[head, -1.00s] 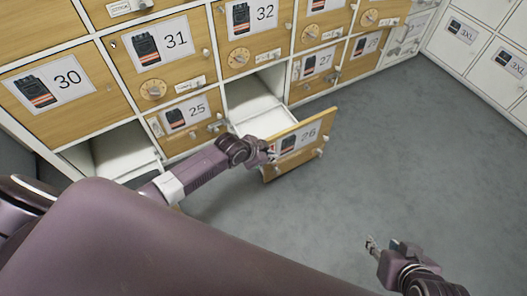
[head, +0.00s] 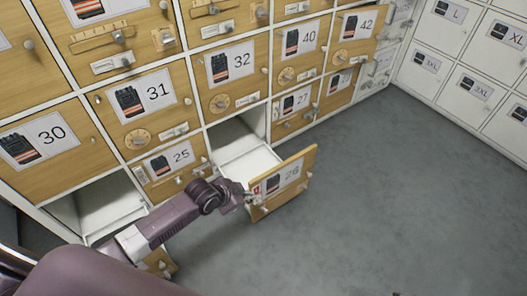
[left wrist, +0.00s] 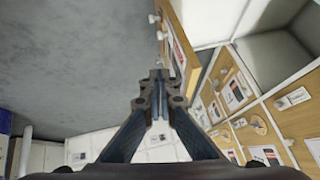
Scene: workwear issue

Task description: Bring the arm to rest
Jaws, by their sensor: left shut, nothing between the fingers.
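My left gripper (head: 247,195) is shut and empty. In the head view it is at the left edge of the wooden front of drawer 26 (head: 290,174); I cannot tell whether they touch. Its closed fingers also show in the left wrist view (left wrist: 160,76), with a wooden front (left wrist: 180,50) just to their right and grey floor to their left. Drawer 26 stands pulled out, with its pale empty-looking inside (head: 240,150) showing. My left arm reaches in from the lower left, low in front of the lockers. My right gripper is out of view.
Wooden lockers 30 (head: 42,146), 31 (head: 146,108), 32 (head: 228,85) and 25 (head: 170,167) are shut. A compartment below 30 (head: 105,205) stands open. White lockers (head: 468,50) line the right. The grey floor (head: 400,190) is clear in the middle and right.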

